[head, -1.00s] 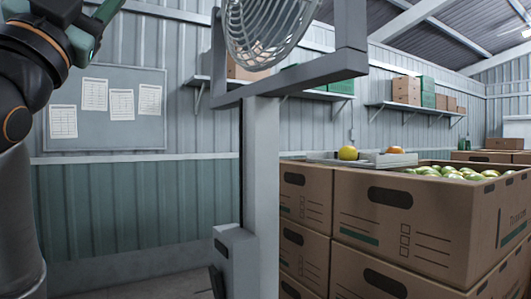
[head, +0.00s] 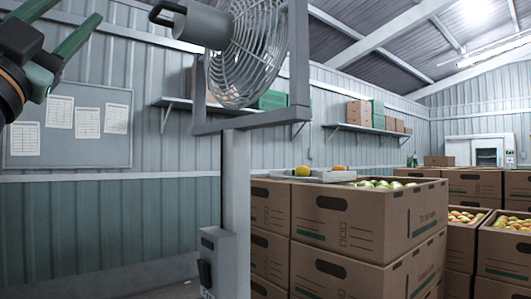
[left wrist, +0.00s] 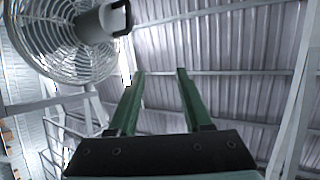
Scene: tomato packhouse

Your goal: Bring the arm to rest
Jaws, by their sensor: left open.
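My left gripper (head: 66,22) is at the upper left of the head view, raised in front of the wall and above the notice board. Its two green fingers are apart and nothing is between them. In the left wrist view the open fingers (left wrist: 159,73) point up toward the ribbed roof, with empty space between them. My right gripper is not in view.
A fan (head: 245,50) on a grey post (head: 236,190) stands to the right of my left gripper; it also shows in the left wrist view (left wrist: 60,40). Stacked cartons (head: 350,222) of tomatoes stand at right. A notice board (head: 105,150) hangs on the wall.

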